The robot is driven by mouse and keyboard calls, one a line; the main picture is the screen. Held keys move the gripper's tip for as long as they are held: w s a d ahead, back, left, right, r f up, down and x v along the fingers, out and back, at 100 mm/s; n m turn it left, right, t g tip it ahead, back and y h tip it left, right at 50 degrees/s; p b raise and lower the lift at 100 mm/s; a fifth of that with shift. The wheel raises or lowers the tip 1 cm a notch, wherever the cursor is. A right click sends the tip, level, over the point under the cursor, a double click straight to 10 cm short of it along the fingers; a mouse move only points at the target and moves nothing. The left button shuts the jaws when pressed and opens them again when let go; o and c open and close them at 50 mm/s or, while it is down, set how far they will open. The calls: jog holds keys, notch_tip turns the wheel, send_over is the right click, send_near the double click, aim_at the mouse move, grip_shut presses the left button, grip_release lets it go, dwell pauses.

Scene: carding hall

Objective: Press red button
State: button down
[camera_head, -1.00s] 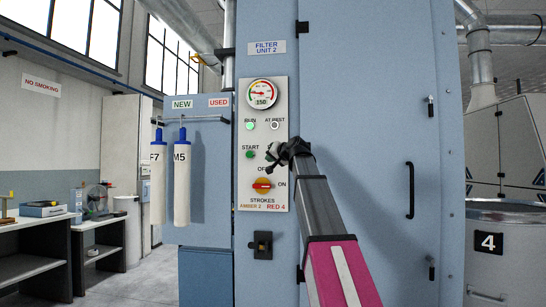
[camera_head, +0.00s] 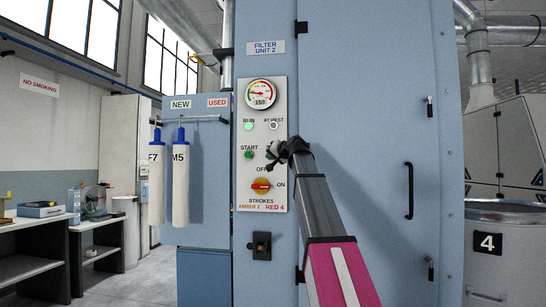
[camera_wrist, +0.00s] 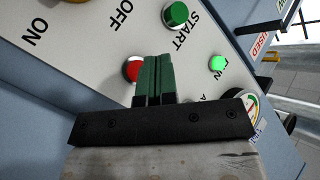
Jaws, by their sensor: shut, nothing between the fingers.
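The red button (camera_wrist: 132,69) shows in the wrist view on the pale control panel (camera_wrist: 80,50), beside the green START button (camera_wrist: 176,14). My gripper (camera_wrist: 154,56) is shut and empty, its green fingers side by side. The fingers overlap the right edge of the red button in that view. I cannot tell whether they touch it or the panel. In the head view my gripper (camera_head: 269,156) is in front of the panel (camera_head: 243,130), right of the green START button (camera_head: 249,154), and hides the red button.
An orange rotary switch with a red handle (camera_head: 261,186) sits below my gripper. A gauge (camera_head: 261,93) and a lit green RUN lamp (camera_head: 249,126) are above. The cabinet door handle (camera_head: 409,190) projects at the right. Two white filter tubes (camera_head: 180,185) hang at the left.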

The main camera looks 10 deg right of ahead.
jog(key=shift+w+d, duration=0.25)
jog(key=shift+w, duration=0.6)
jog(key=shift+w+d, duration=0.3)
jog(key=shift+w, duration=0.55)
jog(key=shift+w+d, duration=0.25)
jog(key=shift+w, duration=0.6)
jog(key=shift+w, duration=0.1)
jog(key=shift+w+d, duration=0.15)
jog(key=shift+w, duration=0.15)
jog(key=shift+w+d, duration=0.15)
jog(key=shift+w, duration=0.35)
dwell(0.8)
jog(key=shift+s, duration=0.1)
dwell(0.3)
jog(key=shift+s+a, duration=0.3)
jog(key=shift+s, duration=0.5)
jog(key=shift+s, duration=0.1)
jog(key=shift+s+a, duration=0.25)
jog(key=shift+s, duration=0.5)
jog(key=shift+s+a, duration=0.25)
jog(key=shift+s, duration=0.55)
jog(key=shift+s+a, duration=0.25)
jog(key=shift+s, duration=0.5)
